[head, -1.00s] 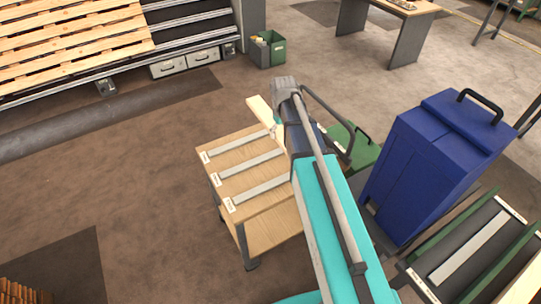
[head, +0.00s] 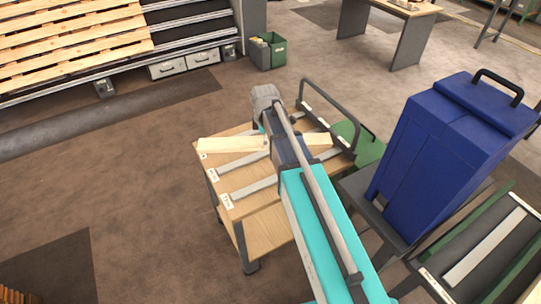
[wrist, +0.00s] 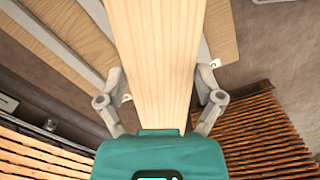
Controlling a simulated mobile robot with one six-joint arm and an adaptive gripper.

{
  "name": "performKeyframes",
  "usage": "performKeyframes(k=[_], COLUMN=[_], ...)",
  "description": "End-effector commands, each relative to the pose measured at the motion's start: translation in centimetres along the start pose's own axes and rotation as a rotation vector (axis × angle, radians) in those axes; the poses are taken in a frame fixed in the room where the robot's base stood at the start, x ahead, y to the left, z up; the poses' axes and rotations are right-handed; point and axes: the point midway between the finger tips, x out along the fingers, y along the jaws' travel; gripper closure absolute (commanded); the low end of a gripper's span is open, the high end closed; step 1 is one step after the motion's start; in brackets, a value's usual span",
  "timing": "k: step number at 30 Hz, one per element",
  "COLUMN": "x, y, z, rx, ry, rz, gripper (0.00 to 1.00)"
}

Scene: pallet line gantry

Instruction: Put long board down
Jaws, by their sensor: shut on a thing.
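The long board (head: 232,144) is pale wood and spans the far part of a wooden-topped cart (head: 222,185), across my arm. Its right end shows past the arm. In the wrist view the long board (wrist: 155,60) runs straight away between the fingers of my gripper (wrist: 160,92), which is shut on it. In the head view my arm hides the fingers and the board's middle. The board covers much of the far grey strip; I cannot tell whether it touches the cart top.
Two other labelled grey strips (head: 250,187) on the cart are bare. A dark rail stands at the cart's far right. A blue cabinet (head: 440,160) stands right of my arm. Open floor (head: 120,190) lies left of the cart.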

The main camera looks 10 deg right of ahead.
Motion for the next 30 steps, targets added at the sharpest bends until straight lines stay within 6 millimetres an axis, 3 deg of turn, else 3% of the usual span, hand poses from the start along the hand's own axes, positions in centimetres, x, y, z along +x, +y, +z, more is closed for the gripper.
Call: performKeyframes(k=[3, 12, 30], x=[1.8, 3.3, 3.7], y=[0.0, 0.0, 0.6], z=[-1.0, -2.2, -2.1], rx=[-0.159, -0.413, -0.445], ry=[0.000, 0.000, 0.000], rz=[0.000, 0.000, 0.000], gripper=[0.76, 0.76, 0.76])
